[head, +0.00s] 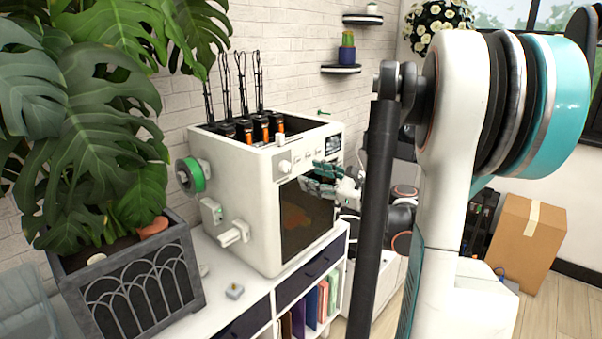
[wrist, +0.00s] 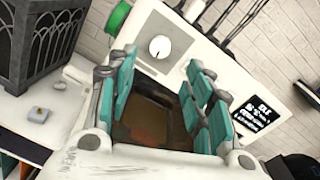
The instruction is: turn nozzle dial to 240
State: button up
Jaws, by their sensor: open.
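The nozzle dial is a round white knob (head: 284,166) on the front panel of the white printer (head: 245,220), at the panel's left end. In the wrist view the dial (wrist: 159,47) shows face-on with a small dark mark near its rim; its number is not readable. My gripper (head: 322,178) is in front of the panel, to the right of the dial and apart from it. In the wrist view the teal fingers of my gripper (wrist: 163,68) are spread and empty, with the dial beyond the gap between their tips.
A potted monstera (head: 130,265) crowds the left of the cabinet top (head: 255,292). A green spool (head: 192,175) sticks out from the printer's left side. A cardboard box (head: 527,240) stands on the floor at right. My arm hides part of the right side.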

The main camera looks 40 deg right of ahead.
jog(key=shift+s+d, duration=0.15)
jog(key=shift+s, duration=0.8)
jog(key=shift+s+d, duration=0.1)
jog(key=shift+s, duration=0.85)
